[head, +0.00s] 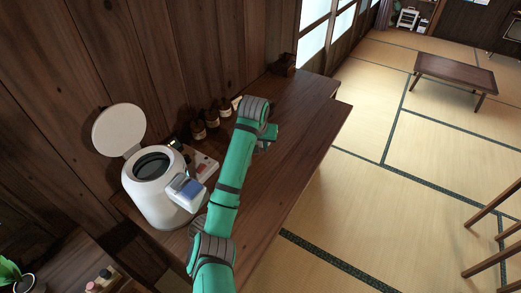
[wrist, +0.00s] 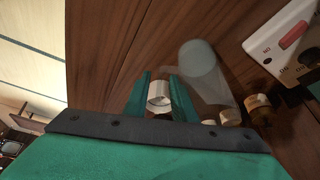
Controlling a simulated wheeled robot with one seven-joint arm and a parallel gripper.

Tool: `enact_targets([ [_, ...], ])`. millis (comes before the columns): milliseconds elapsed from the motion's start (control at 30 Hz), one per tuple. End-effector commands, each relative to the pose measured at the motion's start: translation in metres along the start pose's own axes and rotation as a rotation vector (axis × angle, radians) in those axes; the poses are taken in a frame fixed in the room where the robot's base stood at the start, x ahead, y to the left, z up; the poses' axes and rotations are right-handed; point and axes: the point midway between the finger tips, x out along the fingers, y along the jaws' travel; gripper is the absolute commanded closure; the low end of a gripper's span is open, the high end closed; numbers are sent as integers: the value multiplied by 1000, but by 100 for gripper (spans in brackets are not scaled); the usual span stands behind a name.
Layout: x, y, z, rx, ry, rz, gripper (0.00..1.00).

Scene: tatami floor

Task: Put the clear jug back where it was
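In the wrist view the clear jug (wrist: 205,75) is a faint see-through shape just right of my fingers, above the wooden counter. A white piece (wrist: 159,93), which looks like its handle, sits between the two green fingers of my gripper (wrist: 162,92), with both fingers close against its sides. My gripper looks shut on it. In the head view my gripper (head: 266,140) is over the middle of the counter (head: 292,105), and I cannot make out the jug there. Whether the jug touches the counter is unclear.
A white round appliance (head: 152,195) with its lid (head: 119,130) raised stands at left. A white panel with a red switch (head: 204,166) lies beside it. Brown bottles (head: 211,120) line the wall. A dark box (head: 284,64) sits at the far end. The counter's right side is clear.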

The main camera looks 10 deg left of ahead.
Motion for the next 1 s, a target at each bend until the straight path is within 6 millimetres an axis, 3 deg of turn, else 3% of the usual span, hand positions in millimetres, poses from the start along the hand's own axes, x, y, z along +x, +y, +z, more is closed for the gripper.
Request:
enact_targets([
  [200,-44,1,-1,1,3,0,76],
  [400,-68,0,0,0,1,1,76],
  [1000,-76,1,0,1,0,1,76],
])
